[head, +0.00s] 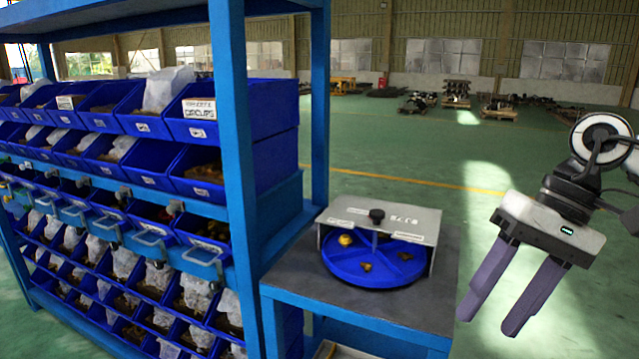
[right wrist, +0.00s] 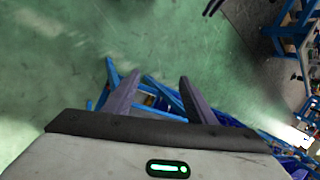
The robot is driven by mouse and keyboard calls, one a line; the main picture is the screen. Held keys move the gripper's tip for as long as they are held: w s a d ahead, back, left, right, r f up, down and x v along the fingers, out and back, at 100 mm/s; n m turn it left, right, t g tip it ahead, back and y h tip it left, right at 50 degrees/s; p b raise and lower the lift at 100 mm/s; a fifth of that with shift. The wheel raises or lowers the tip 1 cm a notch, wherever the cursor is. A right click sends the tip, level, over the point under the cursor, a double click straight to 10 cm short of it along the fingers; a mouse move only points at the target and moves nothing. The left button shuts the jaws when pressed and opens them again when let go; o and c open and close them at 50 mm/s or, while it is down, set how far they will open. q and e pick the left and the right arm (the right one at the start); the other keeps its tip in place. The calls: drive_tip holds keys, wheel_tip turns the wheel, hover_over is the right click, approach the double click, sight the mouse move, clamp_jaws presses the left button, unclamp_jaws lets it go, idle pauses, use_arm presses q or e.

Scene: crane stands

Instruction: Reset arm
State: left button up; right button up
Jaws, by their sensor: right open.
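My right gripper (head: 490,312) hangs at the right of the head view, to the right of the small side table and clear of it. Its two purple-grey fingers point down and stand apart with nothing between them. In the right wrist view the same two fingers (right wrist: 153,95) show spread and empty over the green floor and some blue frame parts. My left gripper is in neither view.
A blue rack (head: 228,110) with rows of blue bins fills the left. A small table (head: 410,312) beside it carries a round blue divided tray (head: 345,271) with several small brass-coloured parts, under a grey metal cover (head: 410,222). Open green floor (head: 400,150) lies behind.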

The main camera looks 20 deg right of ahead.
drive_tip(key=w+a+f+m+t+y, duration=0.4)
drive_tip(key=f+m+t+y, duration=0.1)
drive_tip(key=m, duration=0.7)
drive_tip(key=w+a+f+m+t+y, duration=0.3)
drive_tip(key=a+f+m+t+y, duration=0.1)
drive_tip(key=m, duration=0.7)
wheel_tip(320, 180, down, 13)
drive_tip(key=d+m+t+h, duration=0.2)
drive_tip(key=m+t+h, duration=0.45)
drive_tip(key=m, duration=1.45)
drive_tip(key=s+a+f+m+g+h, duration=0.1)
drive_tip(key=s+a+f+m+g, duration=0.1)
drive_tip(key=s+a+f+m, duration=0.2)
drive_tip(key=s+a+f+m+g+h, duration=0.2)
drive_tip(key=s+f+m, duration=0.4)
drive_tip(key=f+m, duration=0.4)
drive_tip(key=s+a+f+m+g+h, duration=0.2)
drive_tip(key=s+a+f+m+g, duration=0.1)
drive_tip(key=s+a+f+m, duration=0.2)
wheel_tip(320, 180, down, 2)
drive_tip(key=a+m, duration=0.1)
drive_tip(key=m, duration=0.2)
drive_tip(key=shift+s+a+f+g, duration=0.15)
drive_tip(key=shift+s+f+g, duration=0.1)
drive_tip(key=shift+g, duration=0.1)
